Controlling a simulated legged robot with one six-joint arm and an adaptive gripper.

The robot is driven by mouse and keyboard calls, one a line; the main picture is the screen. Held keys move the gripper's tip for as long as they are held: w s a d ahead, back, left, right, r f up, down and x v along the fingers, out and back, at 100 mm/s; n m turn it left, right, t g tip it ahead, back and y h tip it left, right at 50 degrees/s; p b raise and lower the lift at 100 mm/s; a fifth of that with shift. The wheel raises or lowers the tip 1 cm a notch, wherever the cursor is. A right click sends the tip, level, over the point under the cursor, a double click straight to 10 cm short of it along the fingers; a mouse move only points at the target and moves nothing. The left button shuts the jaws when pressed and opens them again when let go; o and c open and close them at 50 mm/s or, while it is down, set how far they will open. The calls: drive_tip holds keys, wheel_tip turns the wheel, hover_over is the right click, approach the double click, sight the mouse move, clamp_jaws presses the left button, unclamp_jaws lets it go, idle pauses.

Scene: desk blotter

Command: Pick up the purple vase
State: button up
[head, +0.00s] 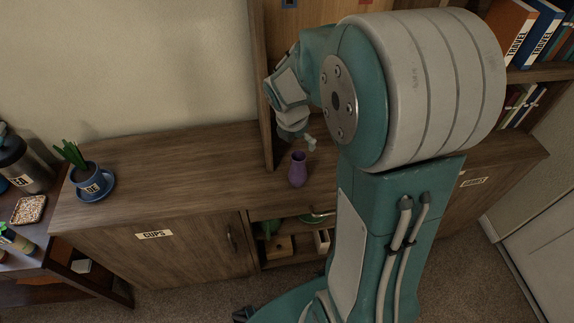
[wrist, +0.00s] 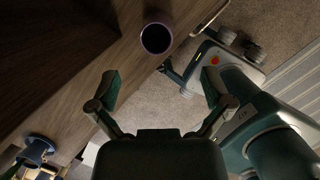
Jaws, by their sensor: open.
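The purple vase (head: 298,170) stands upright on the wooden cabinet top, close to its front edge, in the head view. In the wrist view the vase (wrist: 156,38) is seen from above, with its round dark mouth showing. My gripper (wrist: 163,82) is open and empty in the wrist view, its two fingers spread and pointing toward the vase, which lies beyond the fingertips. In the head view my gripper (head: 310,141) is partly hidden by my arm and is just above and behind the vase.
A potted plant (head: 92,178) on a blue saucer stands at the cabinet's left end. An upright wooden panel (head: 264,80) rises behind the vase. An open shelf (head: 290,259) below holds small items. The cabinet top (head: 190,165) between plant and vase is clear.

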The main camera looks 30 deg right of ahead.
sight(298, 156)
drive_tip(key=x, duration=0.5)
drive_tip(key=shift+f, duration=0.25)
drive_tip(key=shift+w+a+x, duration=0.1)
drive_tip(key=shift+a+x, duration=0.1)
drive_tip(key=shift+x, duration=1.15)
drive_tip(key=shift+w+a+x, duration=0.1)
drive_tip(key=shift+a+x, duration=0.05)
drive_tip(key=shift+x, duration=1.2)
clamp_jaws()
